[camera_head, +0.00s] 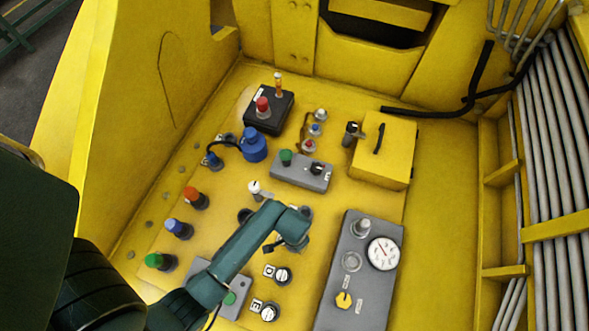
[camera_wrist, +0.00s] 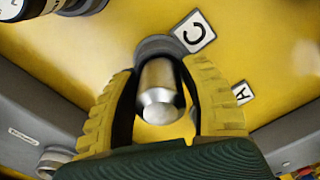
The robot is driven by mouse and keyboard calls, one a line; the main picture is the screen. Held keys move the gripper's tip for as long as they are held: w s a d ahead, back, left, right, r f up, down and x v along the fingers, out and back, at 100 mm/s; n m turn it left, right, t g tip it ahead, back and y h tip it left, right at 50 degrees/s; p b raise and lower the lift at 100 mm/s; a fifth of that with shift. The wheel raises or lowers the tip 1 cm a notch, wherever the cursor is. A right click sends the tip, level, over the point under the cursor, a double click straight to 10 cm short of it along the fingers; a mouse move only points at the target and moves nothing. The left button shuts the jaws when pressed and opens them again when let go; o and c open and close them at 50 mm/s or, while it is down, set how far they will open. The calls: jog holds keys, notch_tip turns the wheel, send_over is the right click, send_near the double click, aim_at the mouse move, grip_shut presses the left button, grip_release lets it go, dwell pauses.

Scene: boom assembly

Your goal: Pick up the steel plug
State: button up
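The steel plug (camera_wrist: 161,82) is a short shiny metal cylinder with a tapered, rounded end. In the wrist view it stands in a dark round socket (camera_wrist: 158,45) beside a white tag marked C (camera_wrist: 193,31). My gripper (camera_wrist: 163,72) has its two yellow ribbed fingers on either side of the plug. A narrow gap shows on each side, so the fingers look open around it. In the head view my arm reaches in from the lower left over the panel, with my gripper (camera_head: 280,242) near its middle. I cannot make out the plug there; my arm seems to hide it.
A grey box with a gauge (camera_head: 352,272) lies to the right of my arm. A grey box with a green button (camera_head: 300,172) and a yellow box (camera_head: 383,150) lie behind. Coloured connectors, such as the blue one (camera_head: 179,229), line the left. Tagged sockets (camera_head: 283,276) stand in front.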

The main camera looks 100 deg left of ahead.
grip_shut()
